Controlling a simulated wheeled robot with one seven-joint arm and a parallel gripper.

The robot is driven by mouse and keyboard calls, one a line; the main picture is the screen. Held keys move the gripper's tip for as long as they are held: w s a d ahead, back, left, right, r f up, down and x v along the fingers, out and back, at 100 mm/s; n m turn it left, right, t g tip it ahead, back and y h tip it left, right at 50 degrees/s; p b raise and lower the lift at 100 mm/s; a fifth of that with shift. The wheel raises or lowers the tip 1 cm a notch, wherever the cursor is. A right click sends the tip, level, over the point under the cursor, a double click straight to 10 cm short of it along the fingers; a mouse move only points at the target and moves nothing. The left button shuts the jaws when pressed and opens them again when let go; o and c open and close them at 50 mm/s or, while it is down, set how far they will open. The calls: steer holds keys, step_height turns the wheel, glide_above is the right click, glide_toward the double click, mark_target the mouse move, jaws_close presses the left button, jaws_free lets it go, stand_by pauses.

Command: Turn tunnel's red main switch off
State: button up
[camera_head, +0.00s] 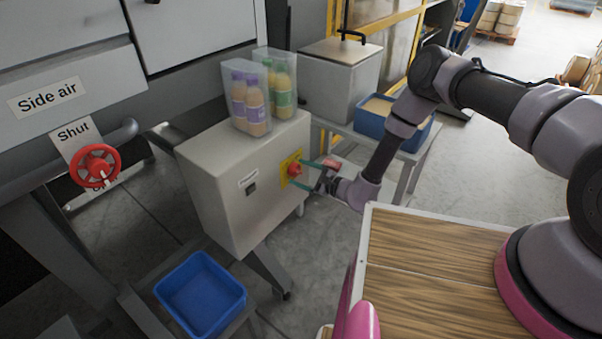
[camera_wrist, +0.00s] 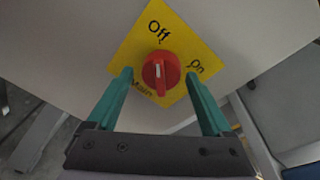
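The red main switch (camera_head: 294,170) sits on a yellow plate on the front of a grey box (camera_head: 222,200). In the wrist view the red knob (camera_wrist: 161,72) is near the middle, with "Off" above it, "On" to its right and "Main" at lower left. Its white mark stands roughly upright in that view, in line with "Off". My gripper (camera_wrist: 159,76) is open, with one teal finger on each side of the knob and visible gaps between. In the head view my gripper (camera_head: 301,172) reaches the box from the right. Whether the fingertips touch the plate is unclear.
Clear bins with bottles (camera_head: 251,98) stand on the box. A red handwheel (camera_head: 95,166) marked "Shut" is at left. A blue tray (camera_head: 200,296) lies below. A grey bin (camera_head: 341,79) and blue crate (camera_head: 409,134) stand behind. A wood-topped surface (camera_head: 430,245) is at right.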

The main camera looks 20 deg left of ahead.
steer(key=shift+r, duration=0.1)
steer(key=v, duration=1)
steer(key=shift+d, duration=0.35)
steer(key=d+r+n+g, duration=0.2)
steer(key=r+n+g, duration=0.15)
steer(key=r, duration=0.85)
steer(key=w+d+r+n+g, duration=0.1)
steer(key=d+r+n+g, duration=0.2)
steer(key=r, duration=0.8)
steer(key=d+r+n+g, duration=0.1)
steer(key=r+n+g, duration=0.25)
steer(key=r, duration=0.85)
steer(key=s+d+r+t+h, duration=0.3)
steer(key=d+r, duration=0.4)
steer(key=d, duration=0.3)
steer(key=s+d+r+n+t+h, duration=0.1)
steer(key=s+d+r+t+h, duration=0.3)
steer(key=s+d+r, duration=0.3)
steer(key=s+d+r+t+h, duration=0.3)
steer(key=s+d+r+h, duration=0.2)
steer(key=d+r, duration=0.4)
steer(key=d+h, duration=0.1)
steer(key=d, duration=0.2)
steer(key=shift+s+d+t, duration=0.3)
steer(key=shift+d+t, duration=0.05)
steer(key=shift+t, duration=0.05)
